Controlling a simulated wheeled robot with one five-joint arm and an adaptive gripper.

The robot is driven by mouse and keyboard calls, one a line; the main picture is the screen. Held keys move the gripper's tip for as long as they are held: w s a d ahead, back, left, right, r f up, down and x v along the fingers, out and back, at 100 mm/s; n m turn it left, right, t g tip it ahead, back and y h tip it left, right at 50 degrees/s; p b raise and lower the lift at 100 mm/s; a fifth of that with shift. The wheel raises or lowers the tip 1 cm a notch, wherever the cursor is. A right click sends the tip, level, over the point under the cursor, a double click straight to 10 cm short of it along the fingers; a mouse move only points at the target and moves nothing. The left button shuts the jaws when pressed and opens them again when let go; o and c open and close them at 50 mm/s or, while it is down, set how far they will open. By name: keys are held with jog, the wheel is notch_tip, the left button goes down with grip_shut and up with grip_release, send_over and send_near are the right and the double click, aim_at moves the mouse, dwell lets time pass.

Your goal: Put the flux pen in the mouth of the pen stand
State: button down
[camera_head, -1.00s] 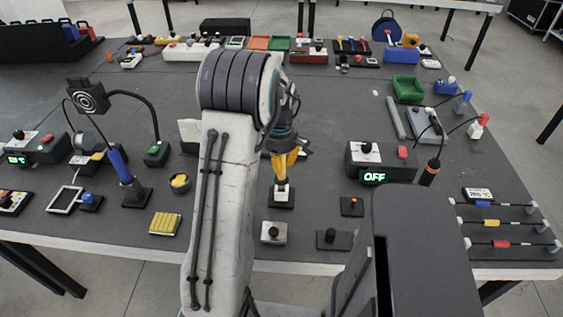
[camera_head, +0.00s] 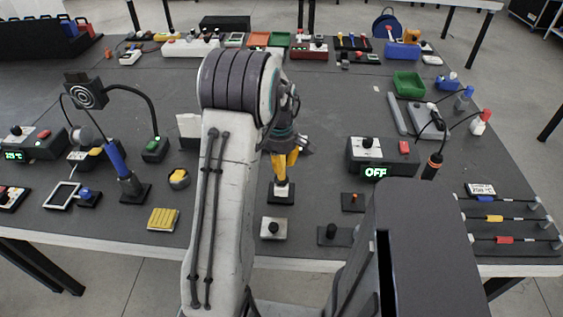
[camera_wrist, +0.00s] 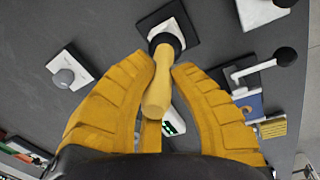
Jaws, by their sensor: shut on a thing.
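My gripper (camera_head: 285,163) is shut on the flux pen, upright above the front middle of the table. The pen stand is a white piece (camera_head: 281,190) on a square black base, directly below the gripper. In the wrist view its black base (camera_wrist: 186,22) shows beyond the pen. The pen's far end overlaps a round black collar there. I cannot tell whether the tip is inside the mouth or just over it.
A white block with a black knob (camera_head: 273,229) stands in front of the stand. A box reading OFF (camera_head: 382,158) stands to the right. A yellow ribbed block (camera_head: 163,219) and a round yellow-topped item (camera_head: 179,179) lie left. The table's front edge is near.

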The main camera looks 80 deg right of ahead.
jog(key=shift+f+b, duration=0.6)
jog(key=shift+f, duration=0.15)
jog(key=c, duration=1.2)
grip_release()
jog(key=shift+o, duration=0.2)
jog(key=shift+r, duration=0.1)
notch_tip(320, 180, up, 12)
jog(key=a, duration=0.1)
jog(key=shift+a, duration=0.2)
notch_tip(320, 180, up, 10)
jog(key=p, duration=0.9)
send_over(280, 183)
